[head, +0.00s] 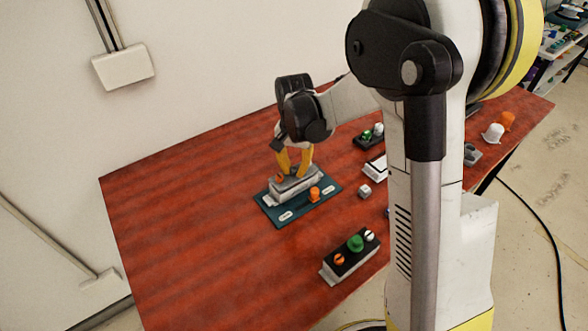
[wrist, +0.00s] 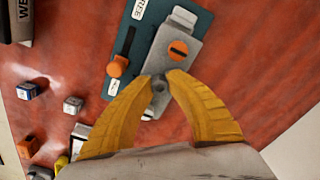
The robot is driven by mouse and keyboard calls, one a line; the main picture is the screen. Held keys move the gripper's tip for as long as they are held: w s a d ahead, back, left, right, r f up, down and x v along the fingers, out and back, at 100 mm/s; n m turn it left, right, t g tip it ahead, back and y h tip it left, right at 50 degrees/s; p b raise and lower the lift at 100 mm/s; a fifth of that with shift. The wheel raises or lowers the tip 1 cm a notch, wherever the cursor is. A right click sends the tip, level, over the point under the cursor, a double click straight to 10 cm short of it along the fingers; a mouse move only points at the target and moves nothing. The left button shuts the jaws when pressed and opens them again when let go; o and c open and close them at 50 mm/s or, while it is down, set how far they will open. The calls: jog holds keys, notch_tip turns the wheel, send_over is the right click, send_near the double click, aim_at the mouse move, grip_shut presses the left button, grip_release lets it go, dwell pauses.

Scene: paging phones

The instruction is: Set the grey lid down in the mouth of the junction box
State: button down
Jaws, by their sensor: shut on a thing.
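My gripper (head: 295,168) has its yellow fingertips closed on the small dark knob of the grey lid (head: 290,183); the grip also shows in the wrist view (wrist: 160,79). The lid is a grey plate with an orange slotted screw head (wrist: 179,50). The light grey junction box (head: 271,201) is under the lid, on a teal panel (head: 277,220). The lid lies over the box and roughly in line with it. The lid hides the box's mouth, and I cannot tell whether a gap is left between them.
An orange knob (head: 314,194) stands on the panel beside the box. A black control box (head: 349,256) with a green button is nearer the front. Small cubes (wrist: 73,104) and other boxes lie to the right in the head view. The red table's left side is clear.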

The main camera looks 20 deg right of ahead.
jog(key=shift+f+b, duration=0.35)
jog(key=shift+f, duration=0.15)
dwell(0.3)
jog(key=c, duration=0.9)
grip_release()
jog(key=shift+c, duration=0.2)
jog(key=shift+r, duration=0.15)
jog(key=shift+r+p, duration=2.2)
jog(key=shift+r, duration=0.9)
